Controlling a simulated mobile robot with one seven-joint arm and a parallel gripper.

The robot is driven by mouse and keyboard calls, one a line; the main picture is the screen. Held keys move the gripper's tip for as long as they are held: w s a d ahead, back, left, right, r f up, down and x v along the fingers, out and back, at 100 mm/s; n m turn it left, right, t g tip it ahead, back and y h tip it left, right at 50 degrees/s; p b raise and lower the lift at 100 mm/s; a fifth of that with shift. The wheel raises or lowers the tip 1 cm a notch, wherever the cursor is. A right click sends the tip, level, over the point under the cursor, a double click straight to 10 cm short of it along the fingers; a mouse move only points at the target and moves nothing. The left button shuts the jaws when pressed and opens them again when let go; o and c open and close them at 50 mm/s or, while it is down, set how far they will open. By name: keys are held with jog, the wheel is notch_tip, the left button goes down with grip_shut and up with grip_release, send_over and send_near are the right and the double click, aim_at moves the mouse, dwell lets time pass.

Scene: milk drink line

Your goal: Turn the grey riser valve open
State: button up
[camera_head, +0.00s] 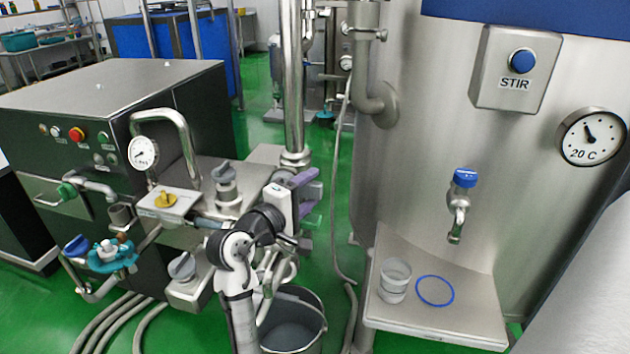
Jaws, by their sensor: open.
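A vertical steel riser pipe (292,80) stands in the middle of the view. At its foot is a grey-purple lever (303,178), which looks like the riser valve's handle. My gripper (303,215) is open at the end of my white and black arm, close beside these handles. My wrist hides the valve body and part of the levers. I cannot tell whether a finger touches the grey lever.
A bucket (292,325) stands on the floor below my arm. At right, a tank (420,140) has a shelf (440,325) with a clear cup (395,280) and a blue ring (435,291).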

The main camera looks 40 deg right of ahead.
jog(key=shift+x, duration=1.3)
grip_shut()
